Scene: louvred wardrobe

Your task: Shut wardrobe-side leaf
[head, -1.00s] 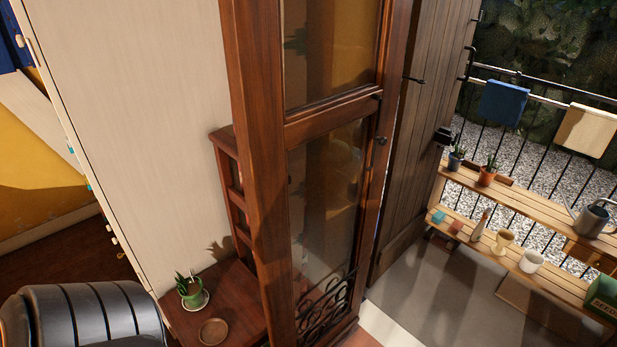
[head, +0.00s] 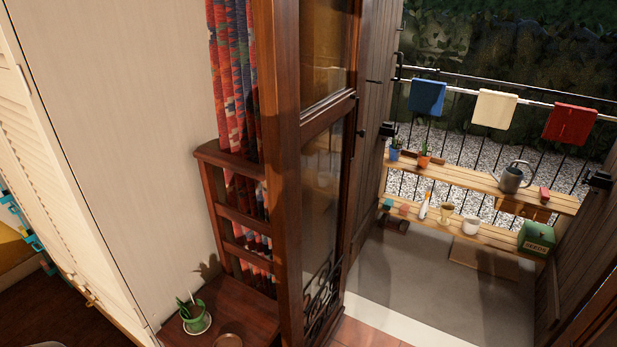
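The wardrobe-side leaf (head: 286,180) is a tall red-brown wooden door leaf with glass panes and black scrollwork low down. It stands open in the middle of the head view, swung into the room and seen at a steep angle. A small dark knob (head: 361,133) shows on its far edge. The wardrobe (head: 110,120) is to its left, with a pale plain side and a louvred front at the far left. Neither of my grippers is in view, and nothing is seen touching the leaf.
Plank shutters stand left (head: 373,160) and right (head: 585,265) of the open doorway. The balcony floor (head: 420,280) is mostly clear before the bench (head: 465,180).

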